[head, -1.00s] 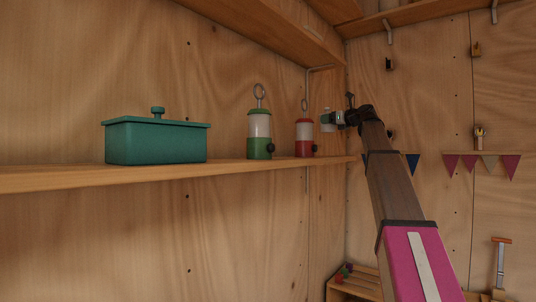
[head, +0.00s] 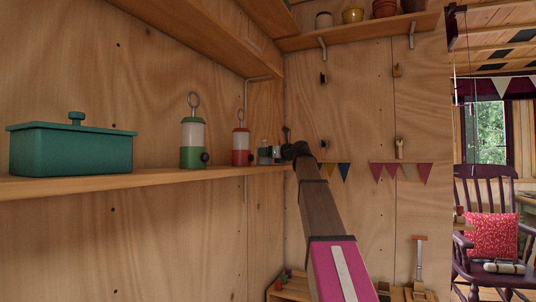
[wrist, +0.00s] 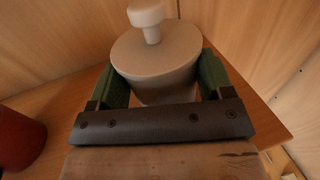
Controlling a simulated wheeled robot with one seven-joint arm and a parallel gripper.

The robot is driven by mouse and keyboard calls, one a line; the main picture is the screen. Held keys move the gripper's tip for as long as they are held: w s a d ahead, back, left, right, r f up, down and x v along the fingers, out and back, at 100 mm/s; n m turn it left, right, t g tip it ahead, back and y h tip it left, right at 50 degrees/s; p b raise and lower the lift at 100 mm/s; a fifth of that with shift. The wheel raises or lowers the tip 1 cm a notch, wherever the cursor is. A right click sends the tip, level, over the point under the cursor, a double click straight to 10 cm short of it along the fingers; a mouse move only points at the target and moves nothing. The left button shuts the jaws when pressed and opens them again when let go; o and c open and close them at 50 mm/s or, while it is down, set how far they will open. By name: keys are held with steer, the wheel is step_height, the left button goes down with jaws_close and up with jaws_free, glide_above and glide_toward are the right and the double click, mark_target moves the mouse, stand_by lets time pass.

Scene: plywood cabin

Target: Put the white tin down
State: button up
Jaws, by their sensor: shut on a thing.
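The white tin (wrist: 155,62) has a round lid with a knob and fills the middle of the wrist view. My gripper (wrist: 162,78) is shut on it, with one green finger on each side. In the head view, the tin (head: 263,153) is small and partly hidden by my gripper (head: 274,153). It stands upright at the right end of the shelf (head: 150,180), just right of the red lantern (head: 241,148). Its base is hidden, so I cannot tell whether it touches the shelf.
A green lantern (head: 193,140) and a teal lidded box (head: 72,148) stand further left on the shelf. A red object (wrist: 20,138) shows at the wrist view's left. The corner wall is close on the right. An upper shelf (head: 360,32) holds pots.

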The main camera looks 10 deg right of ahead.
steer(key=o, duration=1)
steer(key=shift+f, duration=0.1)
steer(key=v, duration=1.2)
